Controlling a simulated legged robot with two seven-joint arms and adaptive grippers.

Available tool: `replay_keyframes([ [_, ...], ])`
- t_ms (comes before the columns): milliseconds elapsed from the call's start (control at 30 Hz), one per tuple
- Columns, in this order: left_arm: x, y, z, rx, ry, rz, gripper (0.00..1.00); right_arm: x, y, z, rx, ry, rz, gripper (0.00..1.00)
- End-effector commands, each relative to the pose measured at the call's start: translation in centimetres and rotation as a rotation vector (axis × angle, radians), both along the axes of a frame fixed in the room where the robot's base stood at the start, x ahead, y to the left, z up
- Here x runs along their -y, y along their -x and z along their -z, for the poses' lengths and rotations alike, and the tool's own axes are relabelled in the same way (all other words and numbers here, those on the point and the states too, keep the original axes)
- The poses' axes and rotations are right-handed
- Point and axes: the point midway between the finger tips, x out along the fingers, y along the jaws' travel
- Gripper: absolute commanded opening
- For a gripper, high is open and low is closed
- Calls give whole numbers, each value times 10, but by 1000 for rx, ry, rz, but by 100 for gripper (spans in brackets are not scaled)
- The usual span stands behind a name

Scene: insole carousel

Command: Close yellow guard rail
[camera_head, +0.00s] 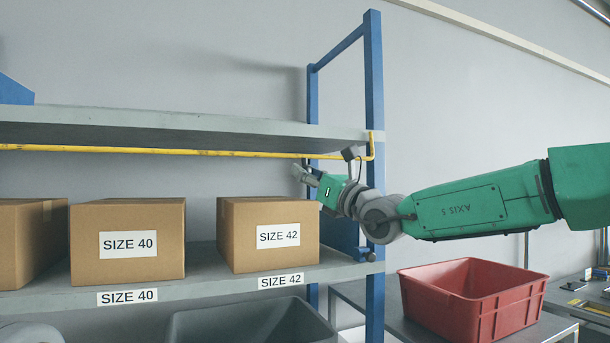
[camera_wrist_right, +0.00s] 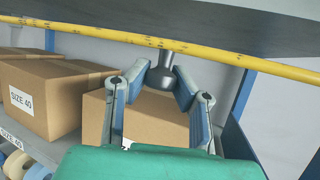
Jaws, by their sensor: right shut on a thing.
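The yellow guard rail (camera_head: 170,151) runs level along the front, just under the upper shelf, and bends up at its right end by the blue post. It also crosses the top of the right wrist view (camera_wrist_right: 100,32). A grey knob (camera_wrist_right: 165,62) hangs from the rail there. My right gripper (camera_head: 300,173) is just below the rail, near its right end. In the right wrist view its two fingers (camera_wrist_right: 161,84) stand on either side of the knob, shut on it. The fingertips are small in the head view. My left gripper is not in view.
Cardboard boxes marked SIZE 40 (camera_head: 127,212) and SIZE 42 (camera_head: 262,212) stand on the lower shelf (camera_head: 205,278) below the rail. The upper shelf (camera_head: 200,125) is close above. A blue post (camera_head: 374,90) stands beside my gripper. A red crate (camera_head: 470,305) sits at right.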

Motion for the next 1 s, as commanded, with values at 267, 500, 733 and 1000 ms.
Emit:
replay_keyframes([
  [267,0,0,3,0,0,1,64,2,4,2,-41,13,1,0],
  [500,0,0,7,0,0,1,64,6,17,-1,-171,58,2,0],
  [733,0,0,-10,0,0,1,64,12,33,-11,-346,115,2,0],
  [1000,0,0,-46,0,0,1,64,15,45,-20,-495,162,1,0],
])
